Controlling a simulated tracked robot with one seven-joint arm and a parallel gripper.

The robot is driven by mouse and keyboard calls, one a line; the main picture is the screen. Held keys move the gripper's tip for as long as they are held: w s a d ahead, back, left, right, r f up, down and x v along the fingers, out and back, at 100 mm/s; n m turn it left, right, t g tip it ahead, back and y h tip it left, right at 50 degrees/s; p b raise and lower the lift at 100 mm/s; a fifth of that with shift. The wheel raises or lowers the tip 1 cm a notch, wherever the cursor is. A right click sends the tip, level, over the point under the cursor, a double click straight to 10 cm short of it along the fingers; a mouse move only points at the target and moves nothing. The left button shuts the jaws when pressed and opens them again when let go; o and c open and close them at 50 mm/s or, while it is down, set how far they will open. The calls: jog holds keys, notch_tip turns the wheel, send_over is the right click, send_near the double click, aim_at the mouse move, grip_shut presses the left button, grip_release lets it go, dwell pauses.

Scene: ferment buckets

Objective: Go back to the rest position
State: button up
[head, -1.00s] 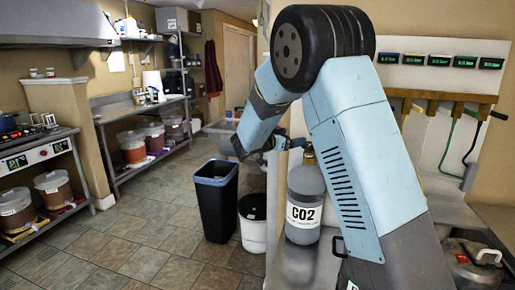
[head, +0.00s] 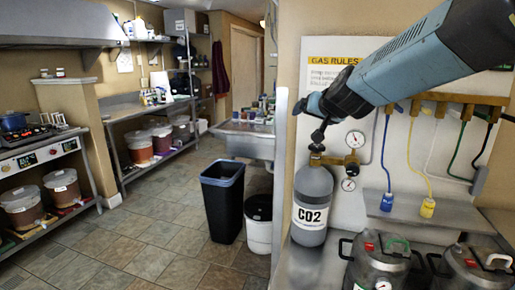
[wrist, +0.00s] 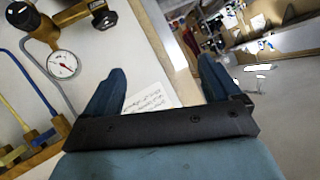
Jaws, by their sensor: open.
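My gripper (wrist: 160,84) is open in the wrist view, its two dark blue fingers spread wide with nothing between them. In the head view my gripper (head: 304,105) is at the end of my blue arm, which reaches in from the upper right. It appears above the grey CO2 cylinder (head: 312,197), near its dark valve; whether they touch I cannot tell. The brass regulator (head: 341,160) with two gauges is on the cylinder's right. One gauge (wrist: 63,64) also shows at the upper left of the wrist view.
Metal kegs (head: 379,265) stand on the counter at the lower right. A black bin (head: 222,203) and a white bucket (head: 259,232) stand left of the counter. The tiled floor (head: 150,250) further left is clear.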

jog(key=s+d+f+g, duration=0.2)
jog(key=s+f, duration=0.1)
jog(key=s, duration=0.6)
jog(key=s+d+f+n+g+h, duration=0.1)
jog(key=s+d+f+g, duration=0.1)
jog(key=s, duration=0.8)
jog(key=s+d+f+n+g+h, duration=0.1)
jog(key=s+d+f+g, duration=0.2)
jog(key=s, duration=0.6)
jog(key=shift+s+d+f, duration=0.3)
jog(key=shift+d+f, duration=0.15)
jog(key=shift+f, duration=0.05)
